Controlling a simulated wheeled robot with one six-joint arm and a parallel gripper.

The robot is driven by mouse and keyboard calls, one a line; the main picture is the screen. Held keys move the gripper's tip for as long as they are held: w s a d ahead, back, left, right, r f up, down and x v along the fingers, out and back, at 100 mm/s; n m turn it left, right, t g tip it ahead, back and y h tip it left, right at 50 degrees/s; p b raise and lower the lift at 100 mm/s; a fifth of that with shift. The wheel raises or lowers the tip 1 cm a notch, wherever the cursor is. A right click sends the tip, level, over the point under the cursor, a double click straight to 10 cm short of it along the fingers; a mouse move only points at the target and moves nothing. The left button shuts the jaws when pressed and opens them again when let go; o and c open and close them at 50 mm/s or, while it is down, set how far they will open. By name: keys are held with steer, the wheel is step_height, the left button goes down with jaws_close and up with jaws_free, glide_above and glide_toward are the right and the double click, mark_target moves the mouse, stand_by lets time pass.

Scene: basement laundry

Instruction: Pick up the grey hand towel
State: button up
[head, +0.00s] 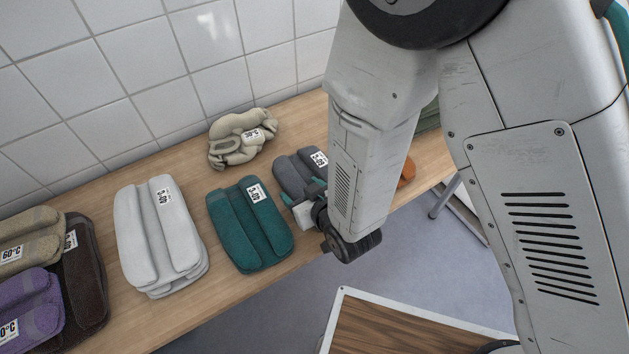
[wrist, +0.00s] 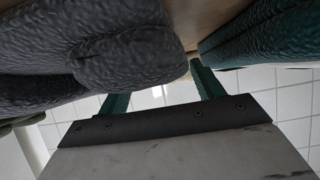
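The grey hand towel (head: 294,171) lies folded on the wooden bench, with a white tag at its upper right. My arm hides part of its right side. My gripper (head: 302,189) is at its front edge, with teal fingers apart. In the wrist view the grey towel (wrist: 130,55) fills the upper left, close to the camera, and covers the tip of the left finger. The gripper (wrist: 160,88) is open there; whether the fingers touch the towel I cannot tell.
A teal towel (head: 248,228) lies close on the left; it also shows in the wrist view (wrist: 260,38). A beige crumpled cloth (head: 240,137) lies behind. White towels (head: 162,235) and several others lie farther left. An orange item (head: 408,171) is partly hidden by my arm.

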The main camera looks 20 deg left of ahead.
steer(key=shift+a, duration=0.1)
steer(key=c, duration=0.9)
steer(key=shift+c, duration=0.2)
steer(key=shift+r, duration=0.15)
